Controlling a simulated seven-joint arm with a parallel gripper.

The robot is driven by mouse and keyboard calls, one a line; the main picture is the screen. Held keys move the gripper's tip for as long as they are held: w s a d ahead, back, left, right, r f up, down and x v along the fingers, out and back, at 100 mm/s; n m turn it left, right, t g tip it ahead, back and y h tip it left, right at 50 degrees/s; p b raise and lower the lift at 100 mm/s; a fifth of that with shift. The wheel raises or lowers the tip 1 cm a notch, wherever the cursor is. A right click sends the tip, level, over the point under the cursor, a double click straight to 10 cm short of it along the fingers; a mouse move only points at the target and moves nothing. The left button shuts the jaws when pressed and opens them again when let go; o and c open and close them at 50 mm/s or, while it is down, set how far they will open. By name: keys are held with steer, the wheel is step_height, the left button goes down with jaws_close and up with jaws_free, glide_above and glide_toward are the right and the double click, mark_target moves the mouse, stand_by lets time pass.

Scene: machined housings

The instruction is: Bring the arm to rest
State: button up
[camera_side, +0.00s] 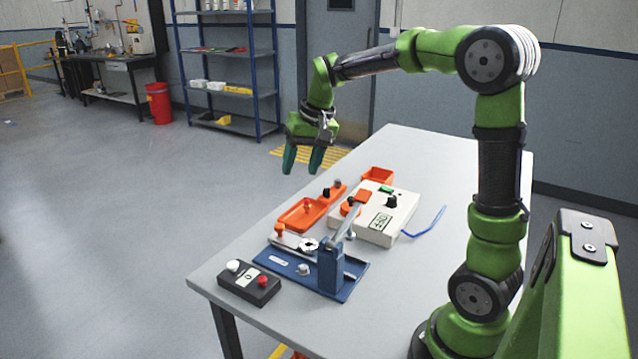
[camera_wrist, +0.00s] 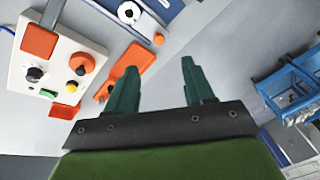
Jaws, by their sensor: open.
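My gripper (camera_side: 302,158) hangs in the air near the far left edge of the table (camera_side: 420,150), fingers pointing down. In the wrist view its two green fingers (camera_wrist: 158,85) are spread apart with nothing between them. The gripper is above the parts on the table and touches none of them. My arm is bent, reaching from the near right corner over the table.
On the table are an orange tray (camera_side: 296,214), a white control box (camera_side: 375,228) with a blue cable (camera_side: 428,222), a blue fixture (camera_side: 345,290) with an upright lever, a dark button box (camera_side: 248,283) and an orange bin (camera_side: 376,175). The table's far right is clear.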

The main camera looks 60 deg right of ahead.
steer(key=s+a+r+n+t+y, duration=0.1)
steer(key=s+a+n+t, duration=0.2)
steer(key=s+a, duration=1.1)
steer(key=shift+s+a+t+y, duration=0.3)
steer(key=shift+s+a+t, duration=0.1)
steer(key=shift+s, duration=0.75)
